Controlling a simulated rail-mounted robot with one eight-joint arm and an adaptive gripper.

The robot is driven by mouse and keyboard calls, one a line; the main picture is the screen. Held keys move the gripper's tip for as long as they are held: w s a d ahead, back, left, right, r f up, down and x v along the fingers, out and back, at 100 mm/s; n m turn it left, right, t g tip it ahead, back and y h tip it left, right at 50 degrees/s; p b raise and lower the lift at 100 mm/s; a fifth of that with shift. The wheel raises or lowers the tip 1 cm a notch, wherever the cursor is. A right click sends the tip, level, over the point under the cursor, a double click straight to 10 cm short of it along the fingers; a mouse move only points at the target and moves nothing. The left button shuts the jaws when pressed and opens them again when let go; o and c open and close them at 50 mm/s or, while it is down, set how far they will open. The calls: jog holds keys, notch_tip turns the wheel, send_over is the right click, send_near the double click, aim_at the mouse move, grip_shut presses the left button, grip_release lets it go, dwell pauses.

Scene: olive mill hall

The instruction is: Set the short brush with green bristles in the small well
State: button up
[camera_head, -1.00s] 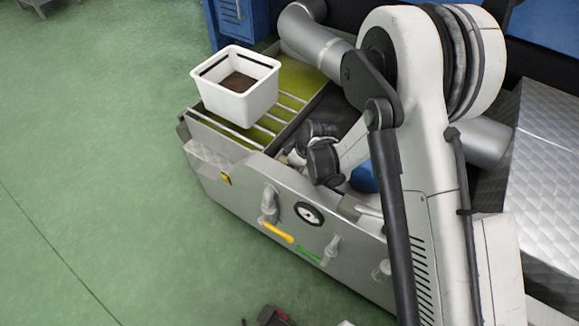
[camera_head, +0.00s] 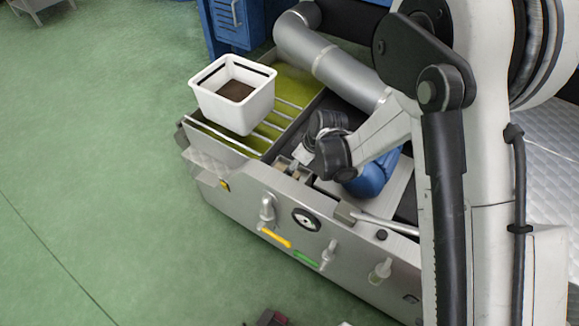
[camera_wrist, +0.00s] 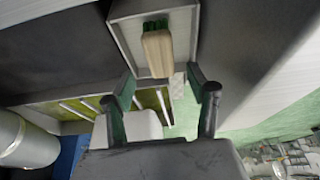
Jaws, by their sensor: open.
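The short brush (camera_wrist: 158,50), with a pale wooden handle and green bristles (camera_wrist: 155,24), shows at the top of the wrist view. It lies within the outline of a small grey metal well (camera_wrist: 126,42), bristles toward the far wall. Whether it rests on the floor of the well I cannot tell. My gripper (camera_wrist: 160,88) is open. In the head view my wrist hangs over the machine's front compartments, and the brush cannot be made out there.
A white bin (camera_head: 236,98) with dark contents stands on bars over a tray of yellow-green liquid (camera_head: 291,86). The metal front (camera_head: 285,205) carries a gauge (camera_head: 307,219) and yellow and green handles. A blue object (camera_head: 375,175) lies beside my wrist. Green floor is clear at left.

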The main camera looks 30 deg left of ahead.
jog(key=v, duration=0.3)
jog(key=shift+d+r+p, duration=0.15)
jog(key=shift+r+p, duration=0.2)
jog(key=w+d+r+m+t+h, duration=0.15)
jog(key=d+r+m, duration=0.25)
jog(key=d+r, duration=0.75)
jog(key=w+d+r+m+t+y, duration=0.1)
jog(key=w+d+r+m+t, duration=0.2)
jog(key=d+r, duration=0.85)
jog(key=s+d+r+m+t+h, duration=0.1)
jog(key=s+d+r+m, duration=0.1)
jog(key=s+d, duration=0.3)
jog(key=s+d+r+m+h, duration=0.1)
jog(key=s+d+r+m, duration=0.2)
jog(key=d, duration=1)
jog(key=s+d+r+m+t+h, duration=0.1)
jog(key=s+d+r+m+h, duration=0.1)
jog(key=s+d+m, duration=0.4)
jog(key=s+d, duration=0.1)
jog(key=d, duration=0.2)
jog(key=shift+s+r+t, duration=0.25)
jog(key=shift+s+t, duration=0.1)
jog(key=shift+r, duration=0.1)
